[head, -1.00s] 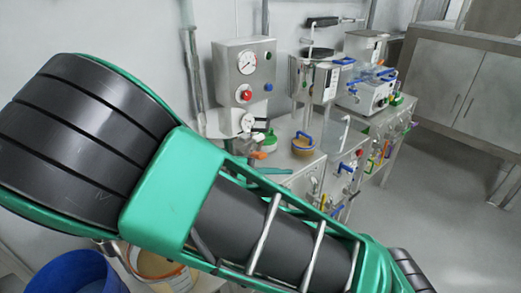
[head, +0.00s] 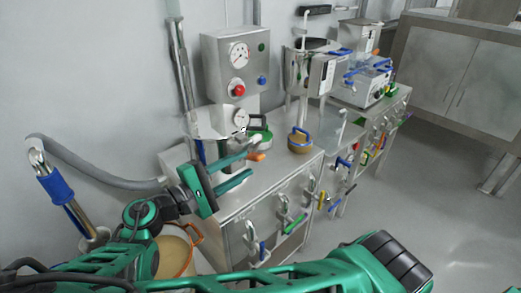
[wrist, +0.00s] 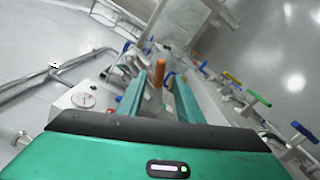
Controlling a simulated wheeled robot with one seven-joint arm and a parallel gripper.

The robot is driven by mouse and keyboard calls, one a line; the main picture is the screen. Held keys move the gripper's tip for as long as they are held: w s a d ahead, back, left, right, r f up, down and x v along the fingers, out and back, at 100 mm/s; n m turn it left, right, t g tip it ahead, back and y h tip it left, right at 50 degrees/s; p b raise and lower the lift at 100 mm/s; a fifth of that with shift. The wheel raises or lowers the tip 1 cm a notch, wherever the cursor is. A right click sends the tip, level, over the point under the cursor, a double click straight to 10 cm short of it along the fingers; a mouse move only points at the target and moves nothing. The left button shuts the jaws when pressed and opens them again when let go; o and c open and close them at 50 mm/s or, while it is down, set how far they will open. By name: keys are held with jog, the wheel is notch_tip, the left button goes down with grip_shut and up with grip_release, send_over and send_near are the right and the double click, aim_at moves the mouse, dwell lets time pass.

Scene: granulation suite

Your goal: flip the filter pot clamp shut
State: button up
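The filter pot (head: 231,151) is a steel body on the bench top, partly hidden behind my gripper. The clamp's orange grip (head: 257,155) shows just past my fingertips. In the wrist view the orange grip (wrist: 160,66) stands ahead between the two finger lines. My gripper (head: 248,163) is open, with its two green fingers apart and pointing right at the grip. The fingers also show in the wrist view (wrist: 159,84). I see nothing held between them. I cannot tell whether they touch the clamp.
A gauge panel (head: 231,75) with a red button stands behind. A green-handled lid (head: 259,133) and a brown pot with a blue handle (head: 300,143) are close by. Several coloured valve handles line the bench front. A tub with an orange rim (head: 172,254) stands below. Floor at right is clear.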

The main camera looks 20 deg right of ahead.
jog(key=x, duration=0.9)
jog(key=shift+w+d, duration=0.1)
jog(key=shift+w, duration=0.05)
grip_shut()
